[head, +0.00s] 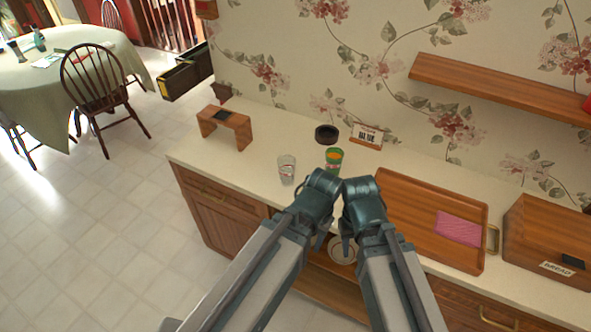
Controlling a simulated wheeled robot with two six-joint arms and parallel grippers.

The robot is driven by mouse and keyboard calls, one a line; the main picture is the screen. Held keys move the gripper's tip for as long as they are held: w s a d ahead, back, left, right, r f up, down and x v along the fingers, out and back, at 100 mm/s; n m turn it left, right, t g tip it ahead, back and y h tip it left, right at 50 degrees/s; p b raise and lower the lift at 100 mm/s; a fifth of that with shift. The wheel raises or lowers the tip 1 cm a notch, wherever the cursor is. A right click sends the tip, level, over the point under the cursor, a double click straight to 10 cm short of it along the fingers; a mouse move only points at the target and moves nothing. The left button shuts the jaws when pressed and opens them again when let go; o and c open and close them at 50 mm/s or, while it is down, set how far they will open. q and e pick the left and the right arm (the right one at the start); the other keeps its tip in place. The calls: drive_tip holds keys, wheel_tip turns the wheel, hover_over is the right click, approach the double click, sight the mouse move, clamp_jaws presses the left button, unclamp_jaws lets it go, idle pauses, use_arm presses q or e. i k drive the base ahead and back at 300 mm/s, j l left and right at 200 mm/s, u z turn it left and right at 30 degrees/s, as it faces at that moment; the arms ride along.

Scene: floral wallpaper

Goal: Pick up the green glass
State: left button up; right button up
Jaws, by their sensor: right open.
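The green glass (333,158) is a small tumbler with green on its side and an orange-yellow patch. It stands upright on the cream countertop (255,160), just beyond my arms. A clear glass (287,170) with a reddish mark stands to its left. My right gripper (350,243) hangs down at the counter's front, nearer to me than the green glass and apart from it. It is open and seems empty, partly hidden by my arm. My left gripper (316,240) is close beside it, mostly hidden behind its own arm; its jaws are unclear.
A black round dish (326,133) and a small sign (367,135) stand behind the glasses. A wooden tray (410,202) with a pink cloth (458,229) and a bread box (548,241) are right. A small wooden stand (225,126) is left. A shelf (495,87) juts from the wall.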

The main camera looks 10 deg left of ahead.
sight(334, 156)
drive_tip(key=j+z, duration=0.15)
drive_tip(key=z, duration=0.3)
drive_tip(key=j+z, duration=0.1)
drive_tip(key=z, duration=0.35)
drive_tip(key=k+j+z, duration=0.1)
drive_tip(key=z, duration=0.35)
drive_tip(key=k+j+z, duration=0.8)
drive_tip(key=k+j, duration=0.35)
drive_tip(key=k, duration=0.3)
